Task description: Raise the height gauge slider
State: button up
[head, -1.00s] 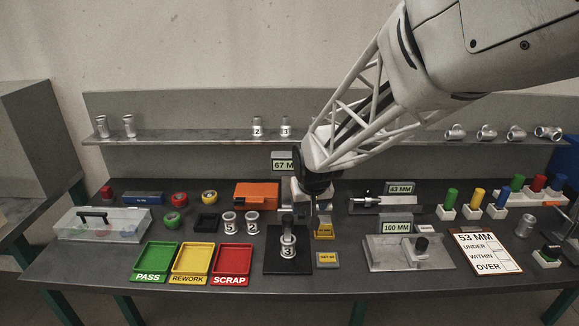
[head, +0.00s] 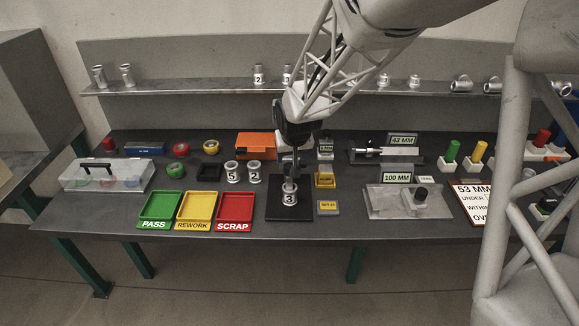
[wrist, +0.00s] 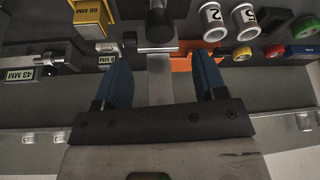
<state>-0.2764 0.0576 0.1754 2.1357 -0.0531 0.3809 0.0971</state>
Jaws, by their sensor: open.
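The height gauge has a black base plate (head: 304,211) near the middle of the bench. A grey casting marked 3 (head: 290,198) stands upright on it, with a dark part of the gauge just above. My gripper (head: 296,158) is at the gauge and hides most of its upper part in the head view. In the wrist view, the blue fingers of my gripper (wrist: 162,82) are apart. The gauge's pale column (wrist: 160,88) shows between them, with a black cylindrical part (wrist: 160,22) beyond. I cannot tell whether either finger touches the gauge.
Green PASS (head: 154,224), yellow REWORK (head: 194,226) and red SCRAP (head: 234,227) trays lie left of the gauge. Castings 5 (head: 232,173) and 2 (head: 255,174) stand close behind. A yellow block (head: 325,180) is close right; a 100 MM fixture (head: 408,204) stands further right.

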aim_at(289, 166)
jog(key=shift+x, duration=3.8)
grip_shut()
jog(key=shift+r, duration=2.7)
grip_release()
